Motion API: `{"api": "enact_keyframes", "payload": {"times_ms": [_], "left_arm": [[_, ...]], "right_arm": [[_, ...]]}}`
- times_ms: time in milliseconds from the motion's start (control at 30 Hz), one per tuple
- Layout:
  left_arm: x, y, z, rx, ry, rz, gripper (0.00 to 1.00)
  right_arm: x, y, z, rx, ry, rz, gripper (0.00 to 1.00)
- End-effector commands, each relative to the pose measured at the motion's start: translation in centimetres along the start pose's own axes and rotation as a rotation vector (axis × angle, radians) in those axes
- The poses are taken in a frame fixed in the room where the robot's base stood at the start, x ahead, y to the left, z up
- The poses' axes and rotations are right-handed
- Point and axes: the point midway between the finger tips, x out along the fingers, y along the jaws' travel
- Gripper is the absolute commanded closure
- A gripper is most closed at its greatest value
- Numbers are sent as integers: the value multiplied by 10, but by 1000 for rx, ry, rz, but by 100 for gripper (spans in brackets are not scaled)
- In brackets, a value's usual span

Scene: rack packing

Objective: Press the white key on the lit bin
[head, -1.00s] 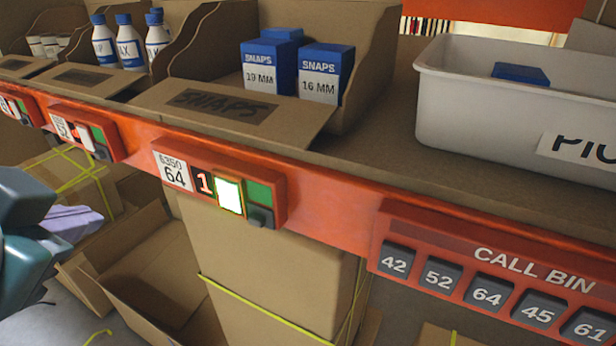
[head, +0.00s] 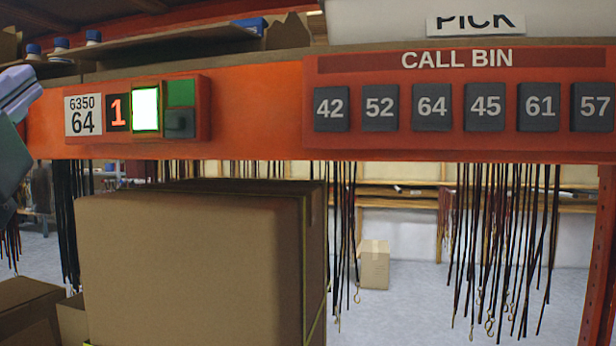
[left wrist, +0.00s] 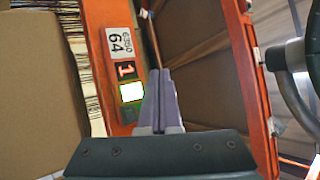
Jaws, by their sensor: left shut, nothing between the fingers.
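The lit bin's module, labelled 6350 64 (head: 84,115), sits on the orange rack beam in the head view. It has a red 1, a glowing white key (head: 145,109), a green panel and a small dark button. The white key also shows in the left wrist view (left wrist: 131,92). My left gripper (head: 22,88) is at the left edge of the head view, left of the module and apart from it. In the left wrist view its purple fingers (left wrist: 157,74) are shut and empty, pictured beside the key. My right gripper is not in view.
The CALL BIN panel (head: 458,60) with several dark numbered keys is on the beam to the right. A large cardboard box (head: 195,265) stands below the beam. Dark cords (head: 500,230) hang under it. A white tote (head: 375,22) is above.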

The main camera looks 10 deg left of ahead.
Motion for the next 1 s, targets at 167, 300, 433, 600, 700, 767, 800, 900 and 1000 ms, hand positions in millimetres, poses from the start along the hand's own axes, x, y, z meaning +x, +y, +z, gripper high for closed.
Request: {"api": "enact_keyframes", "payload": {"times_ms": [167, 300, 433, 600, 700, 767, 800, 900, 1000], "left_arm": [[-7, 5, -5, 42, 24, -42, 100], [-6, 3, -6, 47, 27, -45, 100], [-6, 3, -6, 46, 26, -44, 100], [-4, 4, -7, 46, 26, -44, 100], [2, 7, -11, 47, 25, -44, 100], [6, 10, -14, 47, 25, -44, 100], [10, 12, -17, 46, 25, -45, 100], [21, 20, -24, 47, 25, -45, 100], [31, 28, -31, 46, 25, -44, 100]], "right_arm": [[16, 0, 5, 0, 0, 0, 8], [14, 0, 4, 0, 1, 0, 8], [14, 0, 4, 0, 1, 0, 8], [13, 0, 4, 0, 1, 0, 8], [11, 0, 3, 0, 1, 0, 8], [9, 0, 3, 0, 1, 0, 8], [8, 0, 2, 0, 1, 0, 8], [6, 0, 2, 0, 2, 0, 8], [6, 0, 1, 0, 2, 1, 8]]}}
